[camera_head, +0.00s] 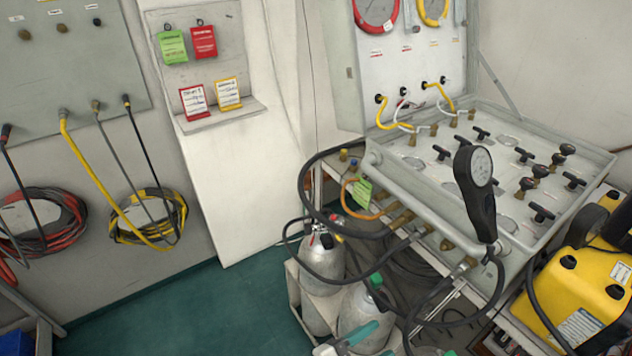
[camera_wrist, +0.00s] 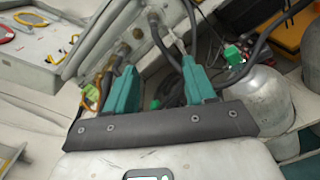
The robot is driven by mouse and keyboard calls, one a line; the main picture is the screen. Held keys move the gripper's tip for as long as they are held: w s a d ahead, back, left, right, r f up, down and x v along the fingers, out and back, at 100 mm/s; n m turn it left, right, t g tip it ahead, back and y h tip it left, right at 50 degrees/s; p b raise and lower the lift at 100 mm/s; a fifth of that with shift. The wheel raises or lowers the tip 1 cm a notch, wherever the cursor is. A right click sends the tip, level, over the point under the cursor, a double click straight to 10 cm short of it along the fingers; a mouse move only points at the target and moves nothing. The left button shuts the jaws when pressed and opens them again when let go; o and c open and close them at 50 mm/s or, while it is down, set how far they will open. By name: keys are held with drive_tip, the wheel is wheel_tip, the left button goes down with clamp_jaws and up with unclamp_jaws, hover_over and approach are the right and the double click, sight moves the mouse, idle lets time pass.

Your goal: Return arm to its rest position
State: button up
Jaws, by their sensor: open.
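My gripper (camera_head: 405,343) shows at the bottom edge of the head view, low in front of the gas cylinders and the panel's front hoses. Only part of it is inside the picture. In the wrist view my gripper (camera_wrist: 161,75) has its two teal fingers apart. No object is held between them; hoses and brass fittings show behind the gap. The rest of my arm is mostly out of view.
The open air panel (camera_head: 580,150) stands on a bench at right, with a handheld gauge (camera_head: 478,190) in front. Grey cylinders (camera_head: 362,312) and looping black hoses (camera_head: 320,205) crowd the space near my gripper. A yellow case (camera_head: 575,290) is at right. Green floor (camera_head: 190,310) is clear at left.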

drive_tip(key=s+d+f+m+g+y, duration=0.3)
drive_tip(key=s+d+f+m+g, duration=0.15)
drive_tip(key=d, duration=0.35)
drive_tip(key=s+d+f+m+g+y, duration=0.35)
drive_tip(key=s+d+m, duration=0.25)
drive_tip(key=d, duration=0.2)
drive_tip(key=s+r+m+y, duration=0.3)
drive_tip(key=s+m+y, duration=0.5)
drive_tip(key=s, duration=0.1)
drive_tip(key=shift+s+d+r, duration=0.2)
drive_tip(key=shift+s+d, duration=0.2)
drive_tip(key=shift+d, duration=0.05)
